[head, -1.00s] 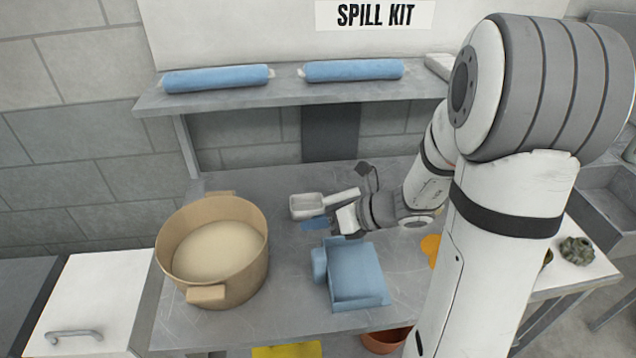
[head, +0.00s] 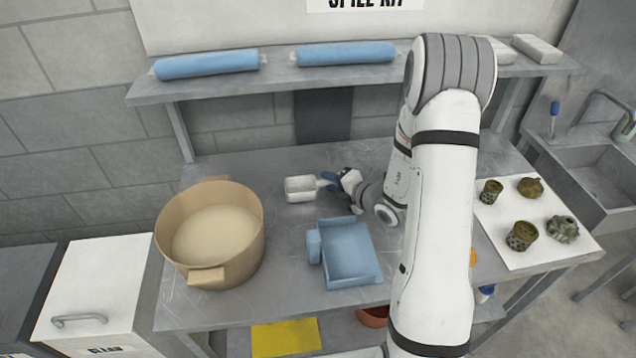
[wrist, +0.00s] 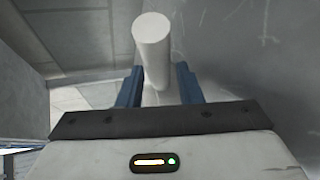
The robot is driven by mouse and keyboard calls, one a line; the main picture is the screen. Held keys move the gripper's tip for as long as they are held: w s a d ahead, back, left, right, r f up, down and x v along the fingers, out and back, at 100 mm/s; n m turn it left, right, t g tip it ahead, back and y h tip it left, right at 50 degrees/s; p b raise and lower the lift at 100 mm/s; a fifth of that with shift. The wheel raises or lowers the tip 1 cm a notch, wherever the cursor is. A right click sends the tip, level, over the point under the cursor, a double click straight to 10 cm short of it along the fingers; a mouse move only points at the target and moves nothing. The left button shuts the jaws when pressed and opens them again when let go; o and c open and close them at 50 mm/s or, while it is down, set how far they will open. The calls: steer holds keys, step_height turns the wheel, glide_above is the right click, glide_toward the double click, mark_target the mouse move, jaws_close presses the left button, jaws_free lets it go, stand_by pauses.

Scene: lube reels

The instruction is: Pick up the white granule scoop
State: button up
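The white granule scoop (head: 299,189) lies on the grey bench right of the tan tub, its pan to the left and its handle pointing right. My gripper (head: 329,182) is at the handle, coming from the right, with its blue fingers near it. In the wrist view the white round handle (wrist: 153,45) runs between the two blue fingers of my gripper (wrist: 160,82). The fingers are apart, with a narrow gap showing on each side of the handle. The scoop's pan is not clearly seen in the wrist view.
A tan tub (head: 250,232) of pale granules stands left on the bench. A blue dustpan-like tray (head: 348,255) lies in front of my gripper. A shelf (head: 275,82) with blue rolls (head: 207,64) runs behind. Metal parts sit on a white mat (head: 500,235) at right.

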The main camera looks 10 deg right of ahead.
steer(key=shift+x, duration=1)
steer(key=shift+s, duration=0.1)
jaws_close()
steer(key=shift+r, duration=0.1)
step_height(320, 180, up, 10)
